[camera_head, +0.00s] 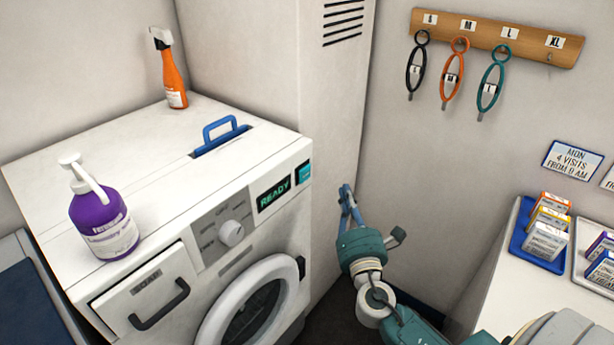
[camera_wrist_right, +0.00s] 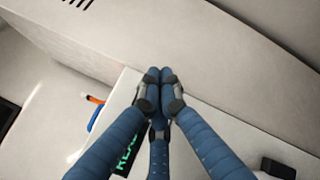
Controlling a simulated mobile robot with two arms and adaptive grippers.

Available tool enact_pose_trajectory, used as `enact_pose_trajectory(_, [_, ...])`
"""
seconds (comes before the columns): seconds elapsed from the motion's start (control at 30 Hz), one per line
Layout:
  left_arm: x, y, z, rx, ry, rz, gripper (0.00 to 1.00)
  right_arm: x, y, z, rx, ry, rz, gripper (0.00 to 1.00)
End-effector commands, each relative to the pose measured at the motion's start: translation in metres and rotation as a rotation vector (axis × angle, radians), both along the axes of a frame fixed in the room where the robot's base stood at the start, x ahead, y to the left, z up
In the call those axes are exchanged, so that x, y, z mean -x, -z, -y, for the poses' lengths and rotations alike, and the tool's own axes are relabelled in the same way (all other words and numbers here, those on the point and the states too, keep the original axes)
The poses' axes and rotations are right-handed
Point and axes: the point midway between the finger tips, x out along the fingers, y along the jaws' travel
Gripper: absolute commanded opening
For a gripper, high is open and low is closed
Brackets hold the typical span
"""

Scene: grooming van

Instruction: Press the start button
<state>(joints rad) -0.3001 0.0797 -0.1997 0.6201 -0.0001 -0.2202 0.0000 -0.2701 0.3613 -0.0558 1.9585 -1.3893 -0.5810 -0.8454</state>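The white washing machine (camera_head: 170,200) stands at the left in the head view. Its dark display (camera_head: 273,195) reads READY in green letters. A teal square (camera_head: 304,172), which looks like the start button, sits right of the display near the panel's right edge. My right gripper (camera_head: 346,190) is right of the machine's front, apart from the button in the picture. In the right wrist view its blue fingers (camera_wrist_right: 160,76) meet at the tips, empty. The display (camera_wrist_right: 127,155) shows partly behind them there; the button is not clearly visible. My left gripper is not in view.
A purple pump bottle (camera_head: 101,215), an orange spray bottle (camera_head: 170,75) and a blue handle (camera_head: 220,132) are on the machine's top. A dial (camera_head: 231,233), drawer handle (camera_head: 160,305) and round door (camera_head: 245,310) are on its front. A counter with boxes in a blue tray (camera_head: 519,238) stands right.

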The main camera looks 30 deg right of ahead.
Motion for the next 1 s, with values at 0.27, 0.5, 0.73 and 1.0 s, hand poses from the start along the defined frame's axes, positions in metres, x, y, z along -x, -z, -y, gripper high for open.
enact_pose_trajectory(0.27, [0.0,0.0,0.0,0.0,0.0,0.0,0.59,-0.001,0.0,0.0,-0.002,0.0,-0.001,0.0])
enact_pose_trajectory(0.5, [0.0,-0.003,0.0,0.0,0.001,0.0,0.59,-0.021,-0.001,-0.008,-0.004,-0.001,0.002,0.0])
enact_pose_trajectory(0.73, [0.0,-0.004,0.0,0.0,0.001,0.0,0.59,-0.052,0.0,-0.021,-0.003,0.0,0.001,0.0])
enact_pose_trajectory(1.0, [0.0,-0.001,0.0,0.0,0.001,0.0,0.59,-0.076,0.001,-0.031,-0.004,0.001,-0.001,0.0])
